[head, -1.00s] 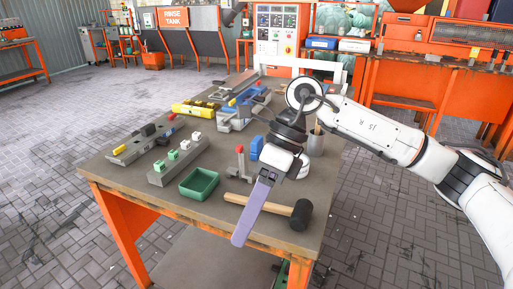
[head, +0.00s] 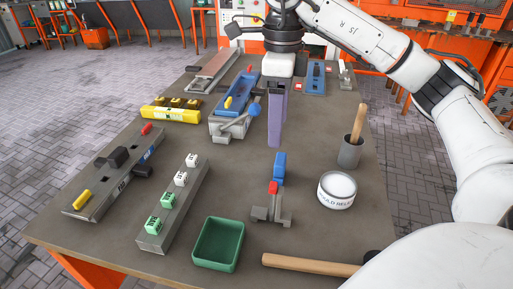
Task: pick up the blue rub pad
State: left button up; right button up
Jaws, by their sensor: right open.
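The blue rub pad, as I take it, is the small blue block (head: 279,167) on the workbench, just behind a small grey clamp with a red tip (head: 271,205). The clamp may cover its near end. My right gripper (head: 275,144) hangs over the bench with its long purple fingers pointing down. It is open, with nothing seen between the fingers. Its tips show just above the blue block in the picture, apart from it; their height over the bench is hard to tell. My left gripper is not in view.
A white tin (head: 337,190) and a grey cup with a wooden handle (head: 350,150) stand to the right. A green tray (head: 218,245) and a mallet (head: 310,265) lie in front. A blue vise (head: 228,122) stands behind left. Bare bench lies left of the block.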

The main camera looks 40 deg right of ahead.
jog(key=b, duration=0.2)
send_over(281, 158)
jog(key=f, duration=0.4)
jog(key=shift+w+a+f, duration=0.15)
jog(key=shift+w+f, duration=0.05)
jog(key=shift+f, duration=0.1)
jog(key=f, duration=0.4)
jog(key=shift+s+f+b, duration=0.25)
jog(key=shift+f+b, duration=0.1)
jog(key=shift+f, duration=0.2)
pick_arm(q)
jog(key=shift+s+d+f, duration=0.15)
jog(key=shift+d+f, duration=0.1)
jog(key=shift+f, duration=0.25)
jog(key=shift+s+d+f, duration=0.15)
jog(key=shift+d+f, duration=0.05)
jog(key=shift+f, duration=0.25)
pick_arm(e)
jog(key=shift+c, duration=0.3)
jog(key=c, duration=1.1)
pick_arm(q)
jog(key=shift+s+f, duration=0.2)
